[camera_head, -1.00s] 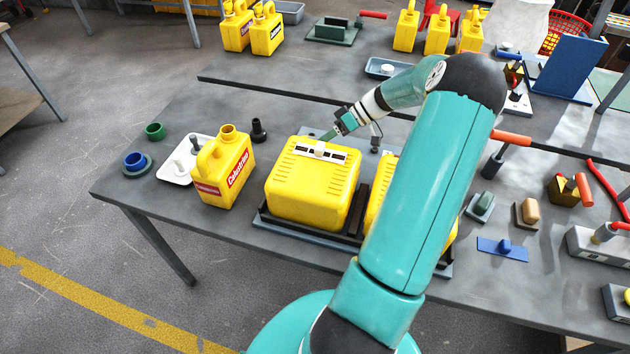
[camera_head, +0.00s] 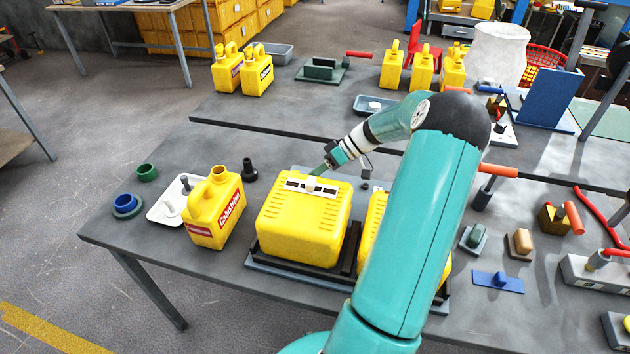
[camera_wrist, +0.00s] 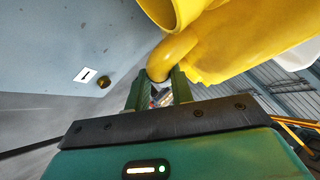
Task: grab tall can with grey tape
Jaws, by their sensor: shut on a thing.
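A large yellow can (camera_head: 300,232) lies in a dark rack on the near table, with a pale strip (camera_head: 312,188) with dark marks on its upper face. My gripper (camera_head: 318,171) reaches down at this can's far upper edge. In the wrist view my gripper (camera_wrist: 160,78) has its green fingers shut on a curved yellow handle (camera_wrist: 172,56), beside a round open mouth (camera_wrist: 170,12). It appears to be the same can. A second yellow can (camera_head: 371,232) in the rack is mostly hidden by my arm. I cannot make out grey tape on either.
A smaller yellow can with a red label (camera_head: 215,208) stands left of the rack, near a white tray (camera_head: 166,212). More small cans (camera_head: 422,68) stand on the far table. Tools and blocks (camera_head: 519,243) lie at right. A pale plate with a numbered label (camera_wrist: 87,74) is close in the wrist view.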

